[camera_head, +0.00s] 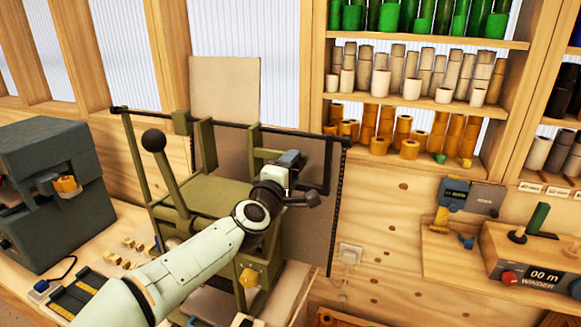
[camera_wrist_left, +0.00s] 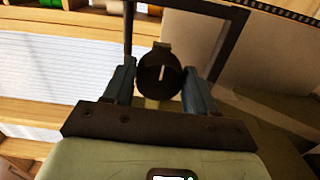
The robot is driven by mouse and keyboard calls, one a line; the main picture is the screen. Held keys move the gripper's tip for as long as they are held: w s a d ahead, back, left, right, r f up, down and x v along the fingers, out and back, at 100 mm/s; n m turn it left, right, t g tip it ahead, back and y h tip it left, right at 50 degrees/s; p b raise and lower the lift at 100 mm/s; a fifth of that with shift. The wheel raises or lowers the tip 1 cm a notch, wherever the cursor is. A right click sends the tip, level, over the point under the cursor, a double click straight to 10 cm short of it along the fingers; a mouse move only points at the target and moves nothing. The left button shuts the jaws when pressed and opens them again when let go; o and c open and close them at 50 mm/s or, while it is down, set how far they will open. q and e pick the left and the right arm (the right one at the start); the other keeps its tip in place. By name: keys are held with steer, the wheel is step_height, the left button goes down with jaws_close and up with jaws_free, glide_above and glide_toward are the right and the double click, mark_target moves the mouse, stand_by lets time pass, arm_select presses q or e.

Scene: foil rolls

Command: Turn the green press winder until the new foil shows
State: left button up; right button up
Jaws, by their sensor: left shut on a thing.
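The green press (camera_head: 205,190) stands on the bench, with a ball-topped lever (camera_head: 153,140) at its left and a dark rail along its top. My left gripper (camera_head: 289,160) is at the press's upper right side. In the left wrist view its two blue fingers (camera_wrist_left: 160,84) are on either side of a dark round winder knob (camera_wrist_left: 158,66) with a pale line on its face, and are shut on it. A dark bracket (camera_wrist_left: 228,50) surrounds the knob area. A brownish sheet with a dark perforated edge (camera_head: 338,215) hangs at the right; I cannot tell which foil it is. My right gripper is not in view.
A dark grey machine (camera_head: 50,175) stands at the left. Shelves with green, beige and orange rolls (camera_head: 400,125) are behind. A box labelled WINDER (camera_head: 540,272) reads 00 m at the right. Small pale blocks (camera_head: 125,248) lie on the bench.

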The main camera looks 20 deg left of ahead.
arm_select(q)
steer(key=shift+m, duration=0.7)
steer(key=o, duration=1)
steer(key=shift+s, duration=0.1)
steer(key=s, duration=0.9)
steer(key=s+b, duration=0.1)
steer(key=s, duration=0.3)
steer(key=shift+s+d, duration=0.15)
steer(key=shift+d, duration=0.2)
steer(key=shift+o, duration=0.3)
